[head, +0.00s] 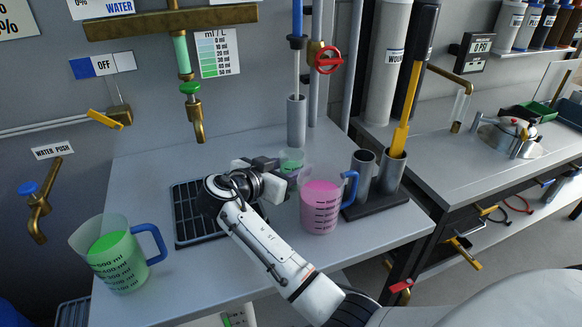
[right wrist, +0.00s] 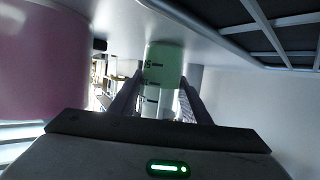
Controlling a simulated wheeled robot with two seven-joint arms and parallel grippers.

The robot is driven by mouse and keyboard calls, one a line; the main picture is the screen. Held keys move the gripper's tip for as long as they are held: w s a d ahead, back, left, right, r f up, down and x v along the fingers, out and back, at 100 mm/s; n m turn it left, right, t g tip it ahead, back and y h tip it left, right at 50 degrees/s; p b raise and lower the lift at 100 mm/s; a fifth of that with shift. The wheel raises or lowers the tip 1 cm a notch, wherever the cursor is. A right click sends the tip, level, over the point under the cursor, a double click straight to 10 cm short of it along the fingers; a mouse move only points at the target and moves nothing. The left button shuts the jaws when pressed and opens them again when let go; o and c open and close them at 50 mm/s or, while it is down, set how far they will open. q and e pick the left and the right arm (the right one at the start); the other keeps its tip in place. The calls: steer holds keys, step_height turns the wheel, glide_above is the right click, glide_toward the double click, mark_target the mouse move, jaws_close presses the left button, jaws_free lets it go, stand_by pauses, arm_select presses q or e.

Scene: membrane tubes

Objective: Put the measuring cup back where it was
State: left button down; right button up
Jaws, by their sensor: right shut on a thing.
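The small measuring cup (head: 291,158) is clear with pale green contents and dark marks. It stands at the middle of the counter, partly hidden behind my right gripper (head: 280,172). In the right wrist view the cup (right wrist: 164,66) sits between the two fingers, which are shut on it. I cannot tell whether its base touches the counter. A larger pink jug (head: 321,208) with a blue handle stands close to its right. A larger green jug (head: 118,262) with a blue handle stands at the front left. My left gripper is not in view.
A dark drain grate (head: 186,240) lies left of my gripper, below a brass tap (head: 195,118). A dark stand (head: 376,206) with grey tubes is right of the pink jug. A vertical tube (head: 297,122) stands behind the cup. The counter's front middle is clear.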

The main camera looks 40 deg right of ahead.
steer(key=shift+f, duration=0.15)
steer(key=o, duration=1.2)
steer(key=shift+a+r, duration=0.1)
steer(key=shift+r, duration=0.2)
steer(key=b+v, duration=0.1)
steer(key=v, duration=0.9)
steer(key=shift+s+a, duration=0.15)
steer(key=shift+a, duration=0.15)
steer(key=shift+s+a+r, duration=0.2)
steer(key=shift+a+r, duration=0.1)
steer(key=shift+a, duration=0.2)
